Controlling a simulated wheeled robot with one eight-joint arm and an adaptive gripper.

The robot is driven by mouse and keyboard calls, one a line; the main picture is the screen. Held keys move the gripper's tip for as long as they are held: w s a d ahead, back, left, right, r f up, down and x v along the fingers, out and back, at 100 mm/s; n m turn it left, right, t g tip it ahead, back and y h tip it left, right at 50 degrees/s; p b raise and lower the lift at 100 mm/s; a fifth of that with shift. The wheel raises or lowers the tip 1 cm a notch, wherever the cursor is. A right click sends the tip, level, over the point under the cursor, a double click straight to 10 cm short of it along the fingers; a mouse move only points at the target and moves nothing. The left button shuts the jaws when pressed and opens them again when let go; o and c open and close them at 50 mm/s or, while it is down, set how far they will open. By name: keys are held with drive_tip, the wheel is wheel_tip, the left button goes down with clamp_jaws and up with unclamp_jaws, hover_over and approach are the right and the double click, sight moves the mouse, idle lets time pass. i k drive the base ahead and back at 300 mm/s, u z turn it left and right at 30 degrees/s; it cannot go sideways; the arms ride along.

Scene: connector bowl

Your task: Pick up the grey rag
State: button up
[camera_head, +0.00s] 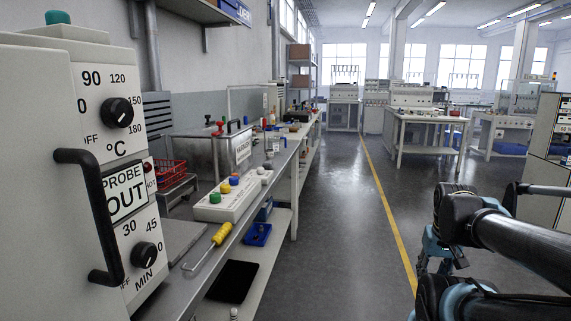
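A flat grey piece (184,240) lies on the near part of the left bench, beside the big cream control box. I cannot tell whether it is the grey rag or a plate, and no other clear rag shows. My arm comes in from the right edge, over the floor and well apart from the bench. Light blue and dark parts at its end (437,257) hang down at the lower right. The fingers cannot be made out there, and nothing held is visible.
The cream control box (92,230) with knobs and a black handle fills the left. A yellow-handled tool (221,235), a button box (232,196) and a red basket (170,173) are by the bench. A black flat item (232,282) lies below. The aisle floor (325,255) is clear.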

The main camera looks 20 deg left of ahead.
sight(268, 165)
drive_tip(key=u, duration=0.3)
drive_tip(key=i, duration=0.95)
drive_tip(key=u, duration=0.9)
drive_tip(key=i, duration=0.3)
drive_tip(key=u, duration=0.15)
